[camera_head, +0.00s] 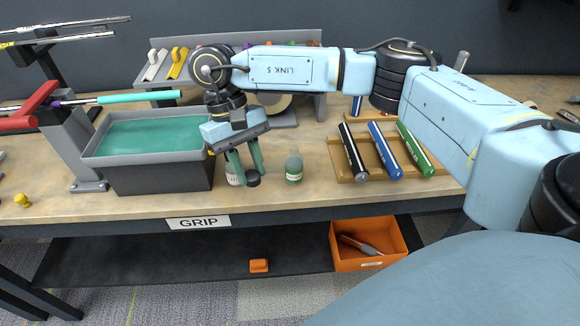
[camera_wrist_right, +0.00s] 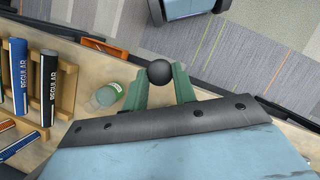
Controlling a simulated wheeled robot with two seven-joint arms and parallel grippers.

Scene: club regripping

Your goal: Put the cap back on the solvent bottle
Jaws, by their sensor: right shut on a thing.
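My right gripper (camera_head: 247,171) is shut on a round black cap (camera_head: 253,180), held at the fingertips near the table's front edge. The cap also shows between the green fingers in the right wrist view (camera_wrist_right: 160,72). A small clear bottle with greenish liquid (camera_head: 293,168) stands upright just right of the gripper, apart from it; it shows no cap. It also shows in the right wrist view (camera_wrist_right: 108,95). I cannot read which bottle is the solvent. My left gripper is out of view.
A grey tray of green liquid (camera_head: 150,187) stands left of the gripper. A wooden rack (camera_head: 343,172) with black, blue and green grips lies to the right. An orange bin (camera_head: 343,260) sits on the lower shelf. The table in front of the bottles is clear.

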